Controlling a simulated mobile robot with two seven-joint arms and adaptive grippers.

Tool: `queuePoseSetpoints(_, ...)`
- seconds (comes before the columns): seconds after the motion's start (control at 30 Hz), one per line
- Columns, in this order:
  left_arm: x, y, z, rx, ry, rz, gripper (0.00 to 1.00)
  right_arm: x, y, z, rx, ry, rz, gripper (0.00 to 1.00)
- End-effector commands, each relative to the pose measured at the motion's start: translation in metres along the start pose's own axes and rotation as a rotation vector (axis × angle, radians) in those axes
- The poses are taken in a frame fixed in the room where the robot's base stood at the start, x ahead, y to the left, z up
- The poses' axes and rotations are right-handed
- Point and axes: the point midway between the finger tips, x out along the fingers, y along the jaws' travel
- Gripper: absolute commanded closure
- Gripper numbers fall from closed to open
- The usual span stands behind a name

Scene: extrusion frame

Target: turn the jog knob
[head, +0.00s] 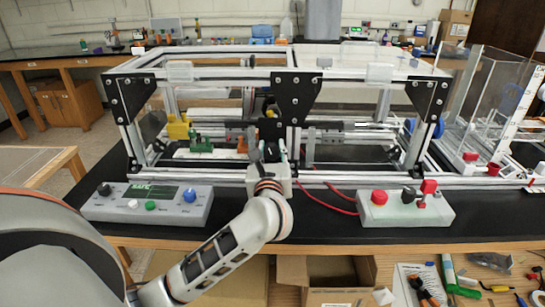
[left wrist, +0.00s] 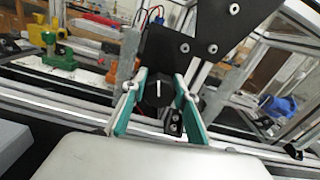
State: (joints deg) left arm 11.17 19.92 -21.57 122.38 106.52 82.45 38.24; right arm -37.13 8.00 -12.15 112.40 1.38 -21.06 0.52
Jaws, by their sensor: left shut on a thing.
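The jog knob (left wrist: 157,90) is round and black with a white line that stands about upright in the left wrist view. It sits below a black bracket plate (left wrist: 200,35) of the frame. My left gripper (left wrist: 158,95) has its two green-lined fingers on either side of the knob and is shut on it. In the head view my left gripper (head: 270,152) reaches the middle front of the extrusion frame (head: 222,74). The knob is mostly hidden there by the gripper. My right gripper is not in view.
A grey control box (head: 146,205) with a display and knobs stands left of my arm. A white box (head: 405,208) with red buttons stands to the right, with red cables (head: 340,209) beside it. Yellow (head: 178,128) and green (head: 201,143) parts sit inside the frame.

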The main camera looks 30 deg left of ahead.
Motion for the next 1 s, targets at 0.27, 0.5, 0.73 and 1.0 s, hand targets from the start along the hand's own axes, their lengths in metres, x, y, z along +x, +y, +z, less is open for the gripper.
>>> queuePoseSetpoints(0.27, 0.000, 0.002, -0.009, -0.260, 0.006, 0.001, 0.93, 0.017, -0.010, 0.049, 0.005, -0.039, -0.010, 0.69)
queuePoseSetpoints(0.5, 0.000, 0.002, -0.008, -0.443, 0.007, 0.002, 0.93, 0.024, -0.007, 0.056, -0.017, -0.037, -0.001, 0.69)
queuePoseSetpoints(0.73, 0.000, 0.002, -0.006, -0.560, 0.007, 0.002, 0.93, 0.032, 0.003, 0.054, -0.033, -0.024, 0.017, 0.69)
queuePoseSetpoints(1.0, 0.000, 0.003, -0.003, -0.619, 0.004, 0.002, 0.93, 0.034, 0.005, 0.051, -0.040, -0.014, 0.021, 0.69)
